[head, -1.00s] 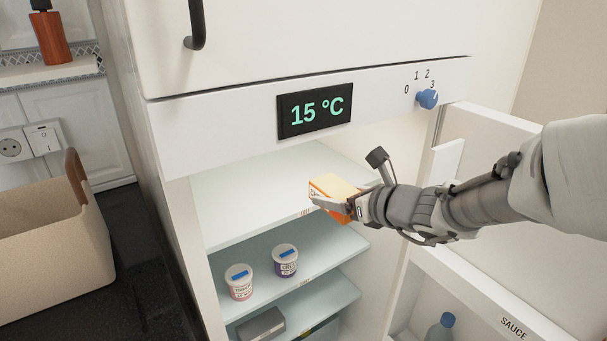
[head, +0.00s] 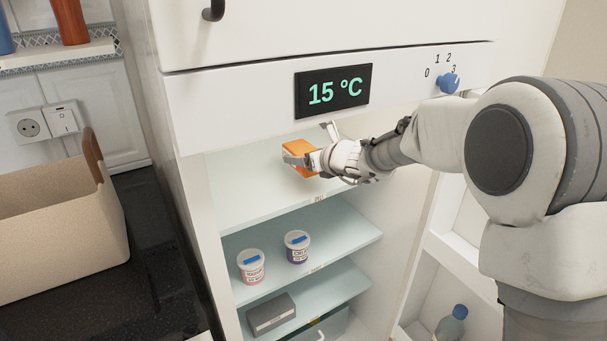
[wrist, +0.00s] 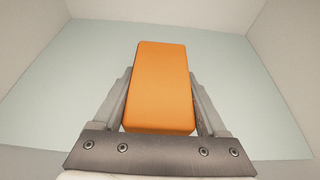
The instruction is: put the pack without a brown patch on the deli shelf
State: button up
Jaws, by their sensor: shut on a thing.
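My gripper (head: 302,161) is shut on an orange pack (head: 295,152) inside the open fridge, over the top glass shelf (head: 250,195). In the wrist view the orange pack (wrist: 160,85) sits between both fingers, its upward face plain orange with no brown patch showing. The sides turned away from the cameras are hidden. The wrist view shows the pale shelf (wrist: 60,110) beneath and around it. I cannot tell whether the pack touches the shelf.
Two tubs (head: 251,266) (head: 297,247) stand on the shelf below, and a dark grey box (head: 271,313) lies lower. The fridge door is open at right with a bottle (head: 453,325) in it. A beige basket (head: 60,230) stands on the black counter at left. The top shelf is otherwise clear.

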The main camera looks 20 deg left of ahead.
aim_at(303, 181)
notch_tip(303, 181, down, 4)
jog(key=shift+r+b, duration=0.2)
jog(key=shift+b, duration=0.5)
jog(key=shift+w+a+f, duration=0.15)
jog(key=shift+f, duration=0.2)
jog(key=shift+f+b, duration=0.15)
jog(key=shift+b, duration=0.15)
jog(key=o, duration=1.5)
jog(key=shift+r+p, duration=0.3)
jog(key=p+v, duration=0.1)
jog(key=v, duration=1.1)
jog(key=shift+p, duration=0.3)
